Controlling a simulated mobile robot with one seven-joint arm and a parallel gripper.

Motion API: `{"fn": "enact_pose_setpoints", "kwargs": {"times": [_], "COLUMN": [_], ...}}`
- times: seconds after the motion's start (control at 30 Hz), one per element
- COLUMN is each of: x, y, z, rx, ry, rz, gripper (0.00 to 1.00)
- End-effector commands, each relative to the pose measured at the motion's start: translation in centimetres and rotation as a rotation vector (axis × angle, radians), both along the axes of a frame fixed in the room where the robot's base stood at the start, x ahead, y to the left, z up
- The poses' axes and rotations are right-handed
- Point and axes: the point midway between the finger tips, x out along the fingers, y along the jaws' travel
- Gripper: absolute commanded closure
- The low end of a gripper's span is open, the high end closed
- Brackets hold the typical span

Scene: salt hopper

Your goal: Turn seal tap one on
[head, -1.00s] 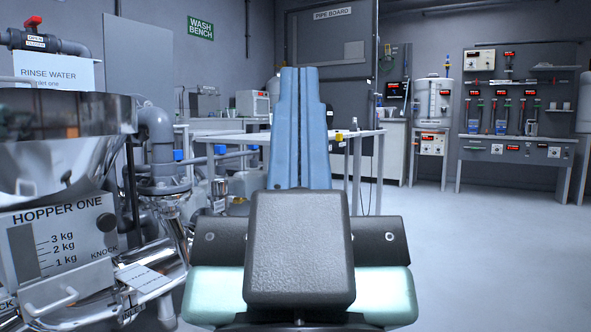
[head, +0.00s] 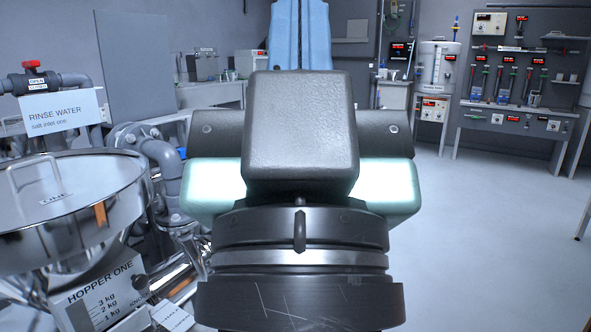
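No tap labelled as seal tap one can be made out in the head view. A red-handled tap (head: 32,67) sits on a grey pipe at the far left, with a small open/closed label below its handle. A white sign under it reads RINSE WATER, salt inlet one. The steel hopper one (head: 70,235) stands below at the left, its round lid (head: 65,190) in place. Grey bent pipes (head: 165,160) run behind and to the right of it. My own arm fills the middle of the view. My gripper is not visible.
The hopper and its pipework crowd the left, close to my arm. A bench with instruments (head: 515,125) and a white tank (head: 437,75) stand at the back right. The grey floor (head: 480,240) at the right is clear.

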Motion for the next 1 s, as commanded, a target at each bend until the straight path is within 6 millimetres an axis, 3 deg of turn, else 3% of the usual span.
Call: {"fn": "enact_pose_setpoints", "kwargs": {"times": [0.03, 0.37, 0.8, 1.0], "x": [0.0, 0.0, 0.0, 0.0], "y": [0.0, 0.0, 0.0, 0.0], "z": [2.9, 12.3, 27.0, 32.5], "rx": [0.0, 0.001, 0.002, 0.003], "ry": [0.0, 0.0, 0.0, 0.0], "rz": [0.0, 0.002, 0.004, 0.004], "gripper": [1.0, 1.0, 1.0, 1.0]}}
